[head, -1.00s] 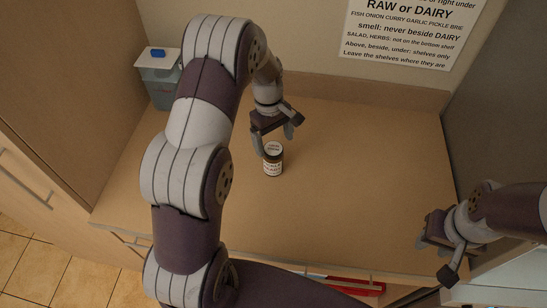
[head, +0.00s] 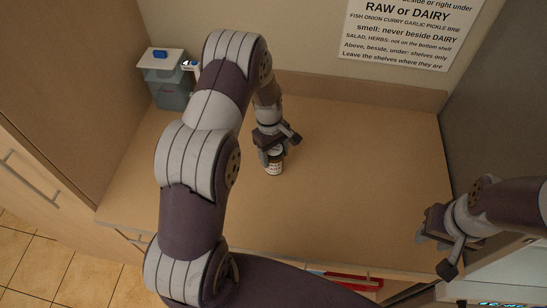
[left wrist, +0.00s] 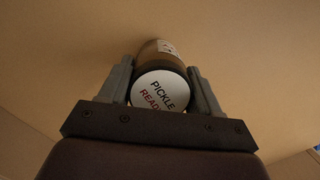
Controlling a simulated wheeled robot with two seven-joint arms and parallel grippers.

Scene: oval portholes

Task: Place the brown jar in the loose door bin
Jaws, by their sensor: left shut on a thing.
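The brown jar (head: 274,168) stands upright on the wooden counter, with a white label on its side. In the left wrist view the jar (left wrist: 158,50) has a white lid that reads "PICKLE" and "READ", the rest cut off. My left gripper (head: 273,152) is over the jar from above and shut on it, one finger on each side. The left wrist view also shows the left gripper's fingers (left wrist: 166,88) against the jar. My right gripper (head: 445,247) is empty at the right, its fingers apart. I cannot make out a loose door bin.
A grey bin with a white lid (head: 162,60) stands at the back left, a blue item on top. A sign (head: 408,30) hangs on the back wall. The counter (head: 350,170) is clear right of the jar. A red item (head: 352,282) shows below the front edge.

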